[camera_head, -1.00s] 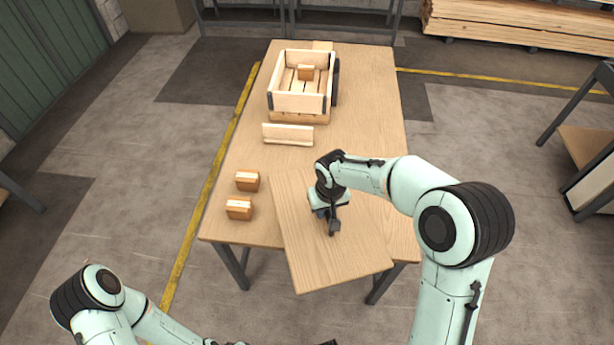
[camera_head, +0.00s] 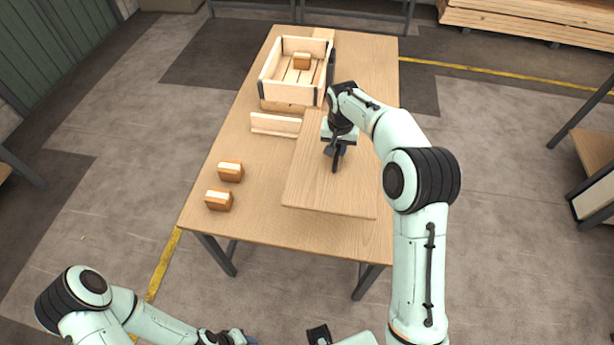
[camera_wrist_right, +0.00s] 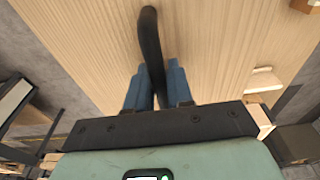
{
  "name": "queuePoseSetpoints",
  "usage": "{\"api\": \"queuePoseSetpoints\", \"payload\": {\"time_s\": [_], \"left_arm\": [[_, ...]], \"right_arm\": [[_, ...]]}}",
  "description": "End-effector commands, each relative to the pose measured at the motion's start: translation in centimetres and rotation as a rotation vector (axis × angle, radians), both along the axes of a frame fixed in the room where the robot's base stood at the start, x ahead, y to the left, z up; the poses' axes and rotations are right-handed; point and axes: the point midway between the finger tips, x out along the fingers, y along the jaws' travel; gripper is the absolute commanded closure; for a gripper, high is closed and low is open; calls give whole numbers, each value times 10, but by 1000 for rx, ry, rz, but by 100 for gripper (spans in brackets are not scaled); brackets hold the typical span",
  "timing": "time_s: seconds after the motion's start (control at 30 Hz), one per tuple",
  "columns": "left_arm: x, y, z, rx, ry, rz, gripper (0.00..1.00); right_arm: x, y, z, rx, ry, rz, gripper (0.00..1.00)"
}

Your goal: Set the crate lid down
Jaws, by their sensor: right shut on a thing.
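The crate lid (camera_head: 315,185) is a flat light-wood board with a dark handle (camera_wrist_right: 150,50) on top. It is level over the right middle of the table, and I cannot tell whether it touches the tabletop. My right gripper (camera_head: 335,150) is shut on that handle; its blue fingers (camera_wrist_right: 158,88) sit either side of it in the wrist view. The open wooden crate (camera_head: 281,83) stands at the far end of the table with a block (camera_head: 302,61) inside. My left arm's hand is low at the bottom edge, and its jaws are not clear.
Two orange-brown blocks, one farther (camera_head: 230,172) and one nearer (camera_head: 218,201), stand at the left. Bare tabletop shows between them and the lid, and along the front.

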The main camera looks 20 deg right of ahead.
Motion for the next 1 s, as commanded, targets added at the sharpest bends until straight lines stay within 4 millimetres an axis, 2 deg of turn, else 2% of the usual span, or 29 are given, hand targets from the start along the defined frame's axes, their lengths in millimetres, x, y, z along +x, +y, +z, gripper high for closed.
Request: {"api": "queuePoseSetpoints", "payload": {"time_s": [0.5,0.6,0.87,1.0], "left_arm": [[-6,0,-8,0,7,0,57],[-6,0,-8,0,7,0,57],[-5,0,-8,0,6,0,57],[-5,0,-7,0,6,0,57]], "right_arm": [[0,-1,-124,0,3,-4,100],[0,-1,-141,1,2,-5,100],[1,-1,-159,0,0,-4,100],[0,-1,-180,0,2,-5,100]]}}
